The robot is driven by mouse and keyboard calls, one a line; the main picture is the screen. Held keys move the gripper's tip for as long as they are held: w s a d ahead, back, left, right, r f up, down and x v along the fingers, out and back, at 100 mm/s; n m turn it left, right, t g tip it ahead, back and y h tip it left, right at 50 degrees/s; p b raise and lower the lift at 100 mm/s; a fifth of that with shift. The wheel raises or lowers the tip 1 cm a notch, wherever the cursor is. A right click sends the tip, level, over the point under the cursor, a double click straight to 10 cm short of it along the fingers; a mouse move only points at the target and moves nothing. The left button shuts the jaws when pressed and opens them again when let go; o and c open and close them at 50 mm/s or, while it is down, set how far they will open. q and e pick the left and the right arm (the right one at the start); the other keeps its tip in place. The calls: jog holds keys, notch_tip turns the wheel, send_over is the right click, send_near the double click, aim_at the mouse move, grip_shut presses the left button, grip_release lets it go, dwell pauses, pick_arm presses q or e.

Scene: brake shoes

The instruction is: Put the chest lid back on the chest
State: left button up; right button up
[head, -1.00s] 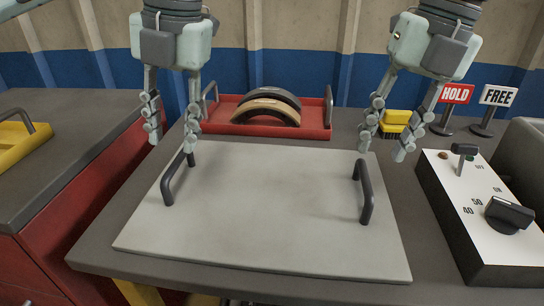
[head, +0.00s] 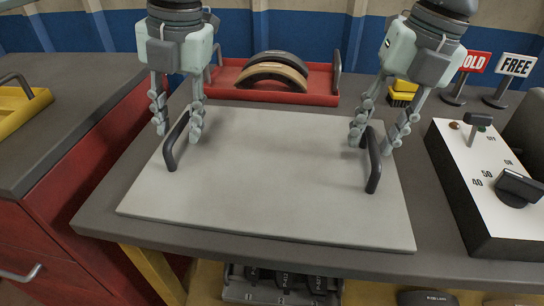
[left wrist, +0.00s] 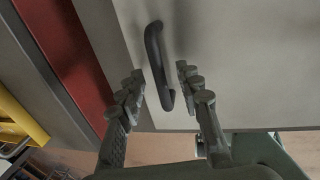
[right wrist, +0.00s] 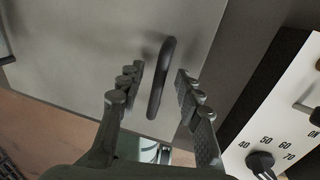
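The chest lid (head: 270,185) is a flat grey plate with two dark handles, lying on the grey worktop. My left gripper (head: 178,132) is open at the lid's left handle (head: 174,150). In the left wrist view that handle (left wrist: 155,62) stands between the two open fingers (left wrist: 157,92), apart from both. My right gripper (head: 373,142) is open at the right handle (head: 374,172). In the right wrist view that handle (right wrist: 162,75) stands between the open fingers (right wrist: 160,85). I cannot make out the chest for sure.
A red tray (head: 323,98) with two curved brake shoes (head: 272,74) stands behind the lid. A yellow brush (head: 402,92) and HOLD and FREE signs (head: 515,66) are at back right. A control box (head: 484,180) is right. A grey crate (head: 240,288) sits below the worktop.

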pick_arm(q)
jog(key=shift+a+f, duration=0.15)
jog(key=shift+f, duration=0.55)
pick_arm(e)
jog(key=shift+a+f, duration=0.15)
jog(key=shift+f, duration=0.55)
pick_arm(q)
jog(key=shift+c, duration=0.5)
pick_arm(e)
jog(key=shift+c, duration=0.5)
pick_arm(q)
grip_shut()
pick_arm(e)
grip_shut()
